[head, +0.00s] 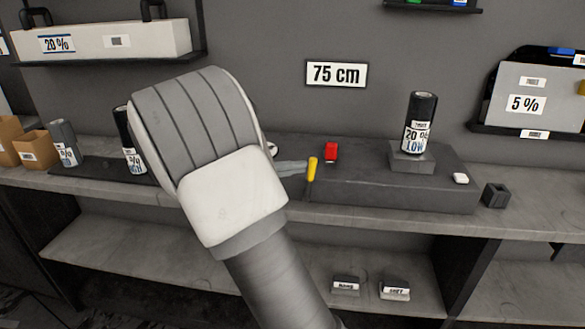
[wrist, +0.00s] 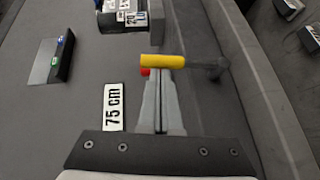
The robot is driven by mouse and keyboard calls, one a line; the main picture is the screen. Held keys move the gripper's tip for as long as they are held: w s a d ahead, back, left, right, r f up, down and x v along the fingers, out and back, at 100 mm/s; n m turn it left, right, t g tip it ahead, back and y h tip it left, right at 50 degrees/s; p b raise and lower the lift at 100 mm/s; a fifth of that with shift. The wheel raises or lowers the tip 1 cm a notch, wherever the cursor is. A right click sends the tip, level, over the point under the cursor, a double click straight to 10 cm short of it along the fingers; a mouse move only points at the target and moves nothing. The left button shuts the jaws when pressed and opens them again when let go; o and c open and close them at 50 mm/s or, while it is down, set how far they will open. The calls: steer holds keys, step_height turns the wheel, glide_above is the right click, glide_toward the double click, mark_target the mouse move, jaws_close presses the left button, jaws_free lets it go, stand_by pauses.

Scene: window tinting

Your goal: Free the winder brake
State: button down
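A yellow handle (head: 312,169) stands on the dark winder base (head: 400,190) on the bench. In the wrist view the yellow handle (wrist: 163,61) lies crosswise just past my fingertips, joined to a dark grey lever (wrist: 215,68). My gripper (head: 300,168) points right at the handle. In the wrist view its fingers (wrist: 162,76) are together, with only a thin line between them and nothing seen held. I cannot tell whether the tips touch the handle.
A black roll labelled 20 % LOW (head: 419,122) stands on a raised block at the base's right. A white button (head: 460,179) and a small dark block (head: 496,195) are further right. A 75 cm sign (head: 336,74) hangs above. My arm hides the base's left part.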

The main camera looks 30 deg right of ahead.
steer(key=shift+s+d, duration=0.15)
steer(key=s+d+f+m+t+y+b, duration=0.2)
steer(key=s+d+m+t+y+b, duration=0.1)
steer(key=d+y, duration=0.4)
steer(key=shift+s+m+t+y+b, duration=0.3)
steer(key=shift+s+m+y+b, duration=0.4)
steer(key=shift+s+y+b, duration=0.35)
steer(key=shift+w+d, duration=0.1)
steer(key=w+p+v, duration=0.1)
steer(key=p+v, duration=0.1)
steer(key=v, duration=0.4)
steer(key=w+r+p+v, duration=0.1)
steer(key=p+v, duration=0.2)
steer(key=v, duration=0.4)
steer(key=shift+w+d+r+p, duration=0.2)
steer(key=shift+w+d+p, duration=0.05)
steer(key=shift+w+p, duration=0.1)
